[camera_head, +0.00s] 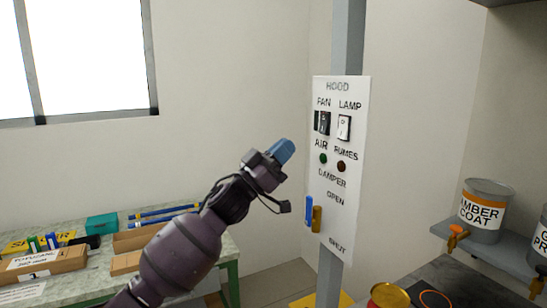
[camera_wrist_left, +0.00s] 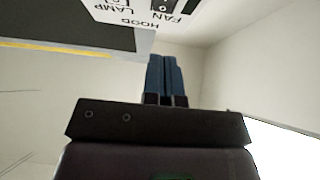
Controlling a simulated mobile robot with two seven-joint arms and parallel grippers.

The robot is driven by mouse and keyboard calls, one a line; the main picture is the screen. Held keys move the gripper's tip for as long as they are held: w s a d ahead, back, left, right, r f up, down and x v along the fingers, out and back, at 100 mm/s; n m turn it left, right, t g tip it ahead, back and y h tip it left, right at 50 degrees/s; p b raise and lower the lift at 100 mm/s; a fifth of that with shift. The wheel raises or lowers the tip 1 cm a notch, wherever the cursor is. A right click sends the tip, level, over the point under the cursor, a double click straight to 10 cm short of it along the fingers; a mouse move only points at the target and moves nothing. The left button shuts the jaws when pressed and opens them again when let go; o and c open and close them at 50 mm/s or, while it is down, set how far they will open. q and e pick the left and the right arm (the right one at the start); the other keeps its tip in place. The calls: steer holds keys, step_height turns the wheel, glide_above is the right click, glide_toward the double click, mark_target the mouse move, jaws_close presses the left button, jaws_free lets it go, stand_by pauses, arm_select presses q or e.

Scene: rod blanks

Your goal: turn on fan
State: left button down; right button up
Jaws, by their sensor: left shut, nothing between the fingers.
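The white hood panel (camera_head: 345,190) is mounted on a grey post. Its FAN switch (camera_head: 323,122) is a dark rocker at the upper left, beside the white LAMP switch (camera_head: 344,127). I cannot tell the FAN rocker's position. My left gripper (camera_head: 285,150) has its blue fingers shut and empty. In the head view it appears left of the panel, slightly lower than the FAN switch, with a gap between. In the left wrist view the shut fingers (camera_wrist_left: 165,75) show below the upside-down panel (camera_wrist_left: 135,14), whose lower part is cut off. My right gripper is not in view.
Below the switches are a green AIR light (camera_head: 323,158), a dark red FUMES light (camera_head: 341,166) and a blue damper handle (camera_head: 309,211). A bench (camera_head: 75,288) with boxes stands at left. A shelf (camera_head: 490,250) with paint cans is at right.

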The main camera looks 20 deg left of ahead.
mark_target(322, 126)
arm_select(q)
steer(key=w+d, duration=0.1)
steer(key=w+d+r, duration=0.1)
steer(key=w, duration=0.1)
steer(key=w+d+r+p, duration=0.1)
steer(key=shift+w+d+r, duration=0.2)
steer(key=shift+w+d, duration=0.1)
steer(key=shift+w+d+f, duration=0.15)
steer(key=shift+w+d, duration=0.25)
steer(key=shift+w, duration=0.15)
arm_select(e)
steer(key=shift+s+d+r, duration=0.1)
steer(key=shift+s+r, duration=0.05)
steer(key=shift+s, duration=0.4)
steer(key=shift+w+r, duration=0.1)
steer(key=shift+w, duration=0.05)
